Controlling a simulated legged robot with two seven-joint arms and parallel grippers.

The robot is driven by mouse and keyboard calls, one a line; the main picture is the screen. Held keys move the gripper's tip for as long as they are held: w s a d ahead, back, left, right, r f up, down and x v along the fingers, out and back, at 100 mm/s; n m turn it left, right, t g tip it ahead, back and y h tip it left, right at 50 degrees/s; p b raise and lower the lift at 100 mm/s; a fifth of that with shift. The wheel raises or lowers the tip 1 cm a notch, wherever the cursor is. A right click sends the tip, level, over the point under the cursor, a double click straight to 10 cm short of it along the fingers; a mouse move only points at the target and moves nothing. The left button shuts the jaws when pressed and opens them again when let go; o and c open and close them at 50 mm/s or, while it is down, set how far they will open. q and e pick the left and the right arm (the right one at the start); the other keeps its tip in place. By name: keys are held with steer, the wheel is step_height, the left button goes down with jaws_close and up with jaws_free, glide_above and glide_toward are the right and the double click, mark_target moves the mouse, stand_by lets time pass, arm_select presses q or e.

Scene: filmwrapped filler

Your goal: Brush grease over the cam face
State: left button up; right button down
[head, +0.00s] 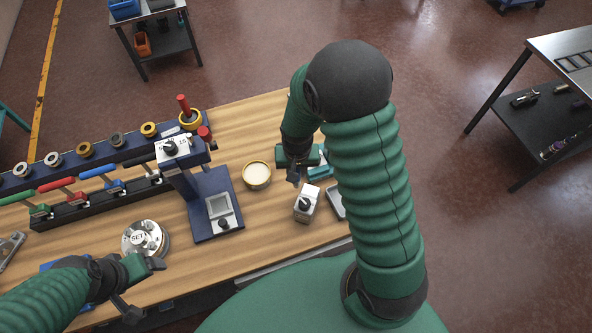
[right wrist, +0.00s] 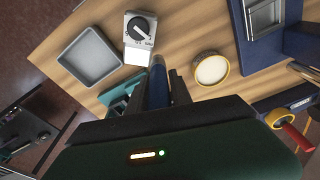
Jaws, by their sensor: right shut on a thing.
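A round metal disc assembly marked SET (head: 145,238) lies on the bench at the front left; I cannot tell for sure whether it bears the cam face. My left gripper (head: 142,287) is open and empty just in front of it, its fingers wide apart. A yellow-rimmed round tin of pale cream stuff, seemingly grease (head: 257,175), stands mid-bench; it also shows in the right wrist view (right wrist: 210,69). My right gripper (head: 296,172), right of the tin, is shut on a slim dark blue item (right wrist: 157,66), probably the brush; its bristles are not clear.
A blue stand with a dial head (head: 186,150) rises between disc and tin. A dial box (head: 307,203) and grey tray (right wrist: 90,57) lie near my right gripper. A rack with coloured handles (head: 95,190) runs along the left. Bare wood (head: 270,225) lies in front of the tin.

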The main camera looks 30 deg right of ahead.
arm_select(q)
steer(key=shift+p+v, duration=0.5)
steer(key=shift+v, duration=0.4)
arm_select(e)
steer(key=shift+r, duration=1.05)
arm_select(q)
steer(key=shift+w, duration=0.15)
arm_select(e)
step_height(320, 180, up, 3)
steer(key=p, duration=0.2)
steer(key=shift+r+p, duration=0.1)
steer(key=shift+p, duration=0.3)
arm_select(q)
steer(key=v, duration=0.2)
steer(key=shift+w+r, duration=0.25)
steer(key=shift+r, duration=0.1)
steer(key=shift+w, duration=0.1)
